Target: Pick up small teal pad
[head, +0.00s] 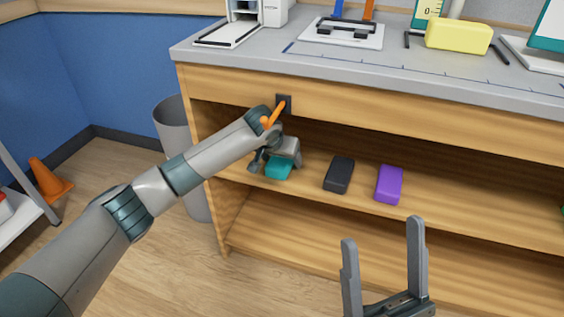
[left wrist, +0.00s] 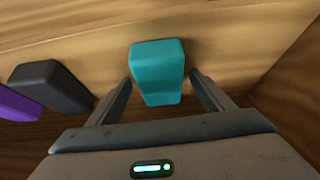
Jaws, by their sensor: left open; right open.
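The small teal pad (head: 279,168) lies on the wooden shelf under the counter, at the left end of a row of pads. In the left wrist view the teal pad (left wrist: 157,72) sits between the two fingers of my left gripper (left wrist: 160,90), with a gap to each side. My left gripper (head: 272,160) is open and partly covers the pad in the head view. My right gripper (head: 382,255) is open and empty, low in front of the shelves, with its fingers pointing up.
A black pad (head: 339,174) and a purple pad (head: 389,184) lie to the right of the teal one. The counter (head: 440,75) overhangs the shelf (head: 310,183). A grey bin (head: 172,122) and an orange cone (head: 48,180) stand to the left. The lower shelf is bare where visible.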

